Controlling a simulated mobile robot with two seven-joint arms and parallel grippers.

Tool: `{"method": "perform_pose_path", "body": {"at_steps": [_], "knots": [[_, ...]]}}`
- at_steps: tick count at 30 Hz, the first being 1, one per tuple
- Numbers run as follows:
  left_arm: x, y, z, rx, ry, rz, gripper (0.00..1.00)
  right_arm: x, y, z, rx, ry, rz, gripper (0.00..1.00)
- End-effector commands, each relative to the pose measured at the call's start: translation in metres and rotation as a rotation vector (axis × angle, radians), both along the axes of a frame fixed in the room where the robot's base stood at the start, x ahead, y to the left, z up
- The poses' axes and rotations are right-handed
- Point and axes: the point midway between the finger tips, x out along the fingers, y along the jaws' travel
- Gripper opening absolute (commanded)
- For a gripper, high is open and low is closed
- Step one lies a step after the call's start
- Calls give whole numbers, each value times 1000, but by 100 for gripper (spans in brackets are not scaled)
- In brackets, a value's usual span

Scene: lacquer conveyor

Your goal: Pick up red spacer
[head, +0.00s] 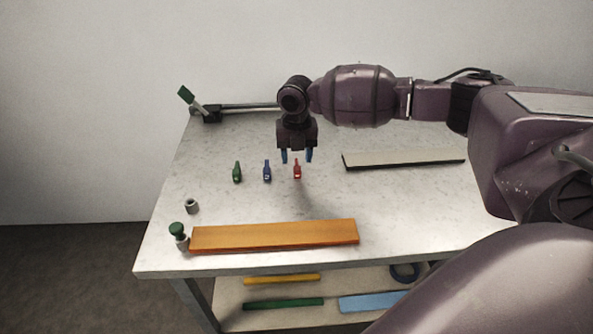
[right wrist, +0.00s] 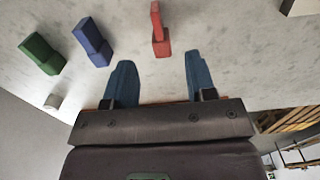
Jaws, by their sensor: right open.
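The red spacer (head: 297,170) stands on the pale tabletop, at the right end of a short row of spacers. It also shows in the right wrist view (right wrist: 161,36), ahead of and between the two blue fingers. My right gripper (head: 297,157) is open and empty, with its fingers pointing down just above and around the line of the red spacer. In the right wrist view, the gripper's fingertips (right wrist: 158,68) are apart from the spacer, with a gap between. My left gripper is in neither view.
A blue spacer (head: 267,171) and a green spacer (head: 237,172) stand to the left of the red one. An orange bar (head: 275,236) lies at the front edge. A pale, dark-edged strip (head: 404,158) lies to the right. A grey ring (head: 191,206) and green-topped knob (head: 177,230) are at left.

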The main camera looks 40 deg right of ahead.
Motion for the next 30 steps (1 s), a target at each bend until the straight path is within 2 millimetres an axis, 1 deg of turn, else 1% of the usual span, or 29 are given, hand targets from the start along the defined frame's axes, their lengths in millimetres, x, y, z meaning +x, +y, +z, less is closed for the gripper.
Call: {"method": "perform_pose_path", "body": {"at_steps": [5, 8, 12, 20, 24, 30], "knots": [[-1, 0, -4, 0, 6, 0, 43, 2, -3, -18, -1, 3, -1, 51], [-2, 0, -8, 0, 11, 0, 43, 4, -6, -33, -1, 3, -1, 51], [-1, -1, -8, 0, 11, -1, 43, 4, -5, -48, 1, 2, 1, 51], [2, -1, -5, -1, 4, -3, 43, 4, -5, -49, -1, -1, 0, 51], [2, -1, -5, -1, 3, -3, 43, 4, -5, -49, -1, -1, 0, 30], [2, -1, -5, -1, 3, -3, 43, 4, -5, -49, -1, -1, 0, 0]]}}
